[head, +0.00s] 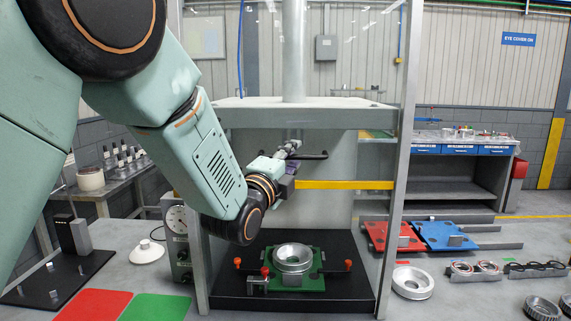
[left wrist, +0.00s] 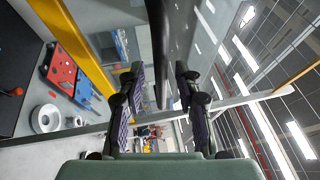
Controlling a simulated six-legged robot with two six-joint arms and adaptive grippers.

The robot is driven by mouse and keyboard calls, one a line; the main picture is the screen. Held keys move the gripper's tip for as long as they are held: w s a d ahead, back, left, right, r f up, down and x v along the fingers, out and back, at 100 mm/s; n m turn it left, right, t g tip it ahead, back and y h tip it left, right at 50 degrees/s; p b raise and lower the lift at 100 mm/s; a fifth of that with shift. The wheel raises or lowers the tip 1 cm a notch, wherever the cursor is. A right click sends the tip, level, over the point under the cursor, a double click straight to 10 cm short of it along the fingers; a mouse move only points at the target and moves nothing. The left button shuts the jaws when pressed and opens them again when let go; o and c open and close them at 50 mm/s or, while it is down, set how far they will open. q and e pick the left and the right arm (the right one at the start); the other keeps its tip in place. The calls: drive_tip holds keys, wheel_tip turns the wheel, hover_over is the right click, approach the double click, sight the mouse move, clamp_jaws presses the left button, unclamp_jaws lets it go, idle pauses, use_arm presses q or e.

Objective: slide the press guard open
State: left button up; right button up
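The press guard (head: 345,185) is a clear panel with a yellow stripe across the front of the press frame; its stripe also shows in the left wrist view (left wrist: 75,42). A dark handle bar (head: 316,156) is on the guard, partly hidden behind my left gripper (head: 294,150). In the left wrist view, the handle (left wrist: 158,50) runs lengthwise between the two spread fingers of my left gripper (left wrist: 157,85). The fingers look apart from the bar, with gaps on both sides. My right gripper is not in view.
Inside the press, a green fixture (head: 311,282) holds a round metal part (head: 293,258). A gauge box (head: 178,225) stands left of the frame. Red (head: 380,235) and blue (head: 440,232) pallets and a metal ring (head: 412,282) lie to the right.

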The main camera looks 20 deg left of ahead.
use_arm(q)
drive_tip(key=v, duration=1.1)
drive_tip(key=shift+s, duration=0.35)
drive_tip(key=s+a+f+n+g+y+b, duration=0.1)
drive_tip(key=s+f+n+g+b, duration=0.15)
drive_tip(key=f+n, duration=0.6)
drive_tip(key=s+f+n+g+b, duration=0.1)
drive_tip(key=s+f+n+g, duration=0.2)
drive_tip(key=f, duration=1)
drive_tip(key=s+a+f+n+g+y+b, duration=0.15)
drive_tip(key=f+n+g, duration=0.35)
drive_tip(key=f, duration=0.6)
drive_tip(key=s+f+n+g+b, duration=0.4)
drive_tip(key=s+f+g+b, duration=0.5)
drive_tip(key=s+f, duration=2)
drive_tip(key=shift+d+f, duration=0.15)
drive_tip(key=shift+d, duration=0.05)
